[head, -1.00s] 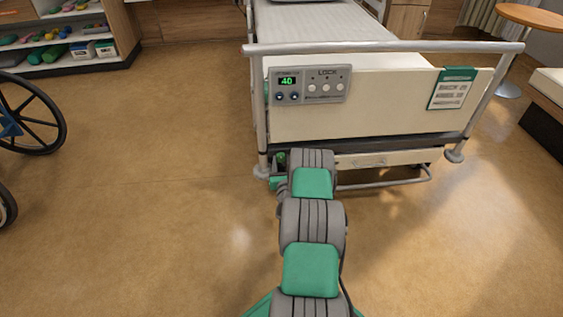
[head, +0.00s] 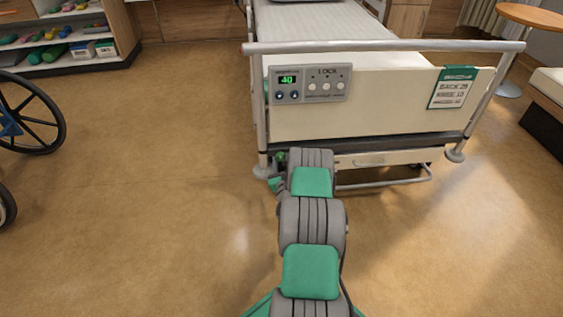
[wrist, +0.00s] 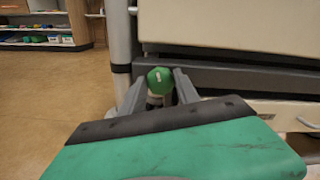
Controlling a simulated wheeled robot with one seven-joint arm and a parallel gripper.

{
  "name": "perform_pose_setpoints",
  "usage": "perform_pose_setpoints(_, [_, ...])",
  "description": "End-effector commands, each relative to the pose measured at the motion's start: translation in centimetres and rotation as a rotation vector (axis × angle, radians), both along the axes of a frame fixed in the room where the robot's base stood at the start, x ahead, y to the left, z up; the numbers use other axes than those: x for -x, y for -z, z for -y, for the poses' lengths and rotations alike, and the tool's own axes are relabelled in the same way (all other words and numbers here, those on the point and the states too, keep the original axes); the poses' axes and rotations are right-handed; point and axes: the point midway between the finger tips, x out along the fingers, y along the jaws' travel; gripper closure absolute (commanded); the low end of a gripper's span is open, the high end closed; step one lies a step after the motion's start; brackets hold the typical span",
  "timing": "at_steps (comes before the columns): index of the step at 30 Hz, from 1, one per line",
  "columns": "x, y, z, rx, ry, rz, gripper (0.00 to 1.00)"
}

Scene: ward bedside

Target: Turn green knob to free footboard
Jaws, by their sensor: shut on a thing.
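The green knob (wrist: 160,80) shows in the wrist view between the two fingers of my gripper (wrist: 159,90), with a pale mark on its face. My gripper is shut on it, a finger on each side. The footboard (head: 360,105) is a cream panel at the bed's near end, upright between its posts. In the head view my arm reaches to the footboard's lower left corner. My gripper (head: 278,170) is mostly hidden there by my own arm, and the knob cannot be made out clearly.
A control panel (head: 310,84) reading 40 and a green-topped card (head: 453,88) are on the footboard. A grey rail (head: 385,47) runs above it. A wheelchair (head: 28,115) stands at the left, near shelves (head: 75,60). The floor (head: 160,200) at the left is clear.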

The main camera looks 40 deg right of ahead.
Motion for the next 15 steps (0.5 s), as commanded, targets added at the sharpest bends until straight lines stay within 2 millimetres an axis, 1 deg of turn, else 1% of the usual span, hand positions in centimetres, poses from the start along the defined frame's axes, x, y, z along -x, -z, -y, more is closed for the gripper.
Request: perform_pose_setpoints(15, [-0.09,0.20,-0.09,0.405,0.001,-0.276,1.00])
